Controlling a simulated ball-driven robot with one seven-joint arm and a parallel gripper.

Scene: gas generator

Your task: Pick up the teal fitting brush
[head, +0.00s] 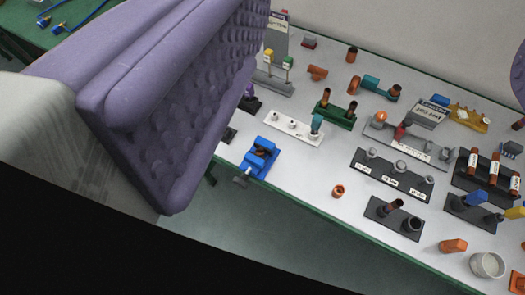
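A small teal piece (317,124), likely the teal fitting brush, stands upright at the right end of a white holder strip (292,126) on the table. Its lower end is hidden in the holder. A second teal part, a pipe-like fitting (370,82), lies farther back beside a copper-coloured piece. My gripper (375,90) has purple padded fingers, one large at the left and one just showing at the right edge. They are wide apart, with nothing visible held between them. The teal piece shows between the two fingers, apart from both.
A blue vise (260,158) is at the table's near edge, beside the white strip. A green holder with copper pieces (335,115) stands close behind the strip. A dark rack (392,178) is to the right. A loose copper fitting (338,191) has bare white table around it.

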